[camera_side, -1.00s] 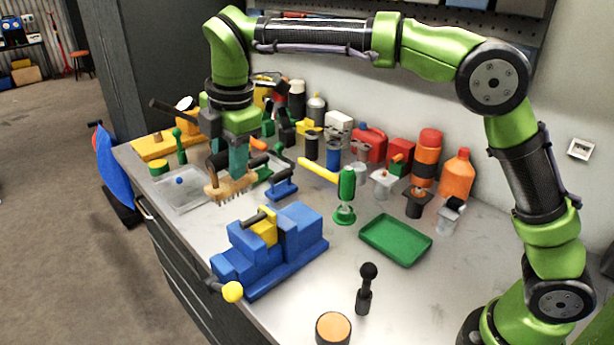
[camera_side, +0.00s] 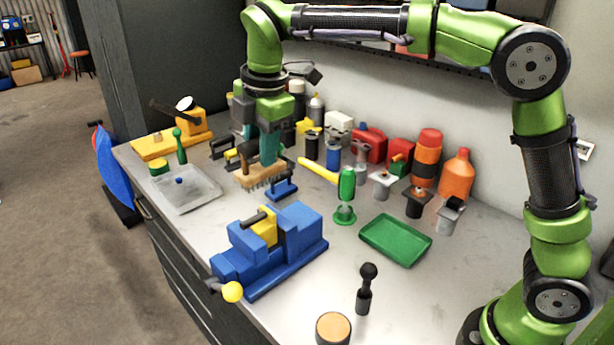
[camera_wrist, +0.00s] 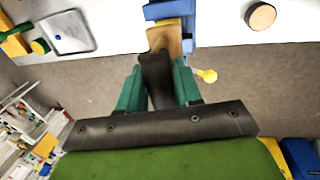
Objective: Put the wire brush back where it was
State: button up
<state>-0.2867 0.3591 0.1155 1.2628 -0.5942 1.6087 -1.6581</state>
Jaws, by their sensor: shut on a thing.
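The wire brush (camera_side: 262,175) has a tan wooden block with bristles pointing down. My gripper (camera_side: 268,150) is shut on it and holds it above the bench, at the left end of the row of tools. In the side view the brush overlaps a small blue stand (camera_side: 283,189); whether they touch cannot be told. In the wrist view the brush (camera_wrist: 165,38) shows between the teal fingers (camera_wrist: 158,85), with a dark handle part nearer the camera.
A blue vise (camera_side: 275,245) stands in front. A clear tray (camera_side: 188,190) lies to the left, a green tray (camera_side: 395,240) to the right. A yellow-handled tool (camera_side: 318,170) and a green-handled tool (camera_side: 346,190) stand close to the brush's right. Several bottles and holders line the back.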

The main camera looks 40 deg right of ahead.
jog(key=s+d+f, duration=0.9)
jog(key=s+f, duration=0.2)
jog(key=f, duration=0.1)
jog(key=shift+s+a+f, duration=0.1)
jog(key=shift+f, duration=2.8)
jog(key=shift+s+a+f, duration=0.1)
jog(key=shift+f, duration=2.8)
jog(key=shift+f, duration=0.1)
jog(key=o, duration=1)
